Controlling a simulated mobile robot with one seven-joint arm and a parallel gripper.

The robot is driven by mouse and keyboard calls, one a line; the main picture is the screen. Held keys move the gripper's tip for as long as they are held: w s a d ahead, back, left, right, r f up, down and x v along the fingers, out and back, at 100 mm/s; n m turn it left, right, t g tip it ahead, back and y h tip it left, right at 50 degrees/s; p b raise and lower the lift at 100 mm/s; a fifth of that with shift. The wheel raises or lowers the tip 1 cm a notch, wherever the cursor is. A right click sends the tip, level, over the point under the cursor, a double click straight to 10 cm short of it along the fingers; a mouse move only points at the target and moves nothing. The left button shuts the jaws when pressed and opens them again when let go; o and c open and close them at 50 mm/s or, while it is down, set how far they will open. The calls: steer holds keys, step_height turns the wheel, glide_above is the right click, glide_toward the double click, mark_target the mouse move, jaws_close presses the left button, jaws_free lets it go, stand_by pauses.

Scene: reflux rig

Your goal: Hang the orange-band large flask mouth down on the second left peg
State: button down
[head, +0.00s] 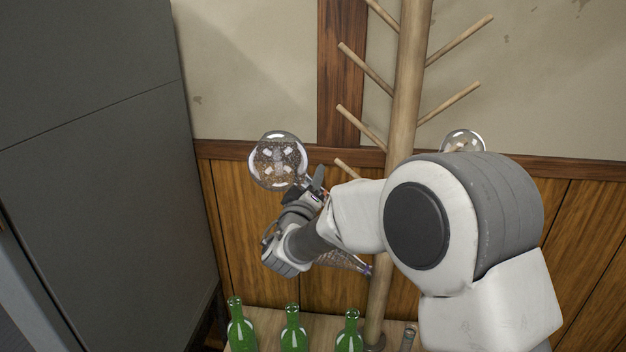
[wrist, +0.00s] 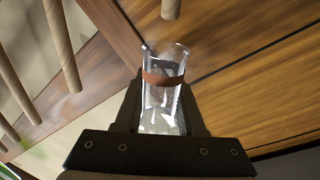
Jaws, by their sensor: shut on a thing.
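My gripper (head: 316,190) is shut on the neck of the orange-band large flask. The flask's clear round bulb (head: 278,160) shows left of the stand in the head view, higher than the gripper. In the wrist view the flask's neck (wrist: 163,115) with its orange-brown band (wrist: 164,79) lies between the fingers, its open mouth facing away from my gripper. A peg end (wrist: 171,8) shows just beyond the mouth, apart from it. The wooden stand (head: 404,90) has several pegs on its left, including an upper one (head: 366,69) and a lower one (head: 361,127). My arm hides part of the stand.
Several green bottles (head: 293,328) stand on the wooden surface below. Another round flask (head: 463,142) is right of the stand, partly behind my arm. A clear glass piece (head: 345,262) shows under my forearm. A grey cabinet (head: 95,150) stands at the left.

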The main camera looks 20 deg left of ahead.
steer(key=shift+w+d+f+b, duration=0.2)
steer(key=shift+d+f+b, duration=0.4)
steer(key=shift+b, duration=0.7)
steer(key=shift+w+d+f+b, duration=0.2)
steer(key=shift+d+f+b, duration=0.35)
steer(key=shift+b, duration=0.7)
steer(key=shift+d+r+b, duration=0.1)
steer(key=shift+b, duration=0.7)
steer(key=shift+d, duration=0.1)
steer(key=shift+w+d+f+b, duration=0.2)
steer(key=shift+w+d+f, duration=0.1)
steer(key=shift+d+f, duration=0.55)
steer(key=shift+w+d+f+b, duration=0.15)
steer(key=shift+w+d+f, duration=0.1)
steer(key=shift+d+f, duration=0.5)
steer(key=shift+w+d+f, duration=0.1)
steer(key=shift+d+f, duration=0.1)
steer(key=shift+d, duration=0.1)
steer(key=shift+d+f, duration=0.15)
steer(key=shift+d, duration=0.05)
steer(key=shift+w+d+f, duration=0.3)
steer(key=shift+d+f, duration=0.3)
steer(key=shift+d, duration=0.05)
steer(key=shift+w+d+f, duration=0.15)
steer(key=shift+d+f, duration=0.3)
steer(key=shift+d, duration=0.1)
stand_by(0.5)
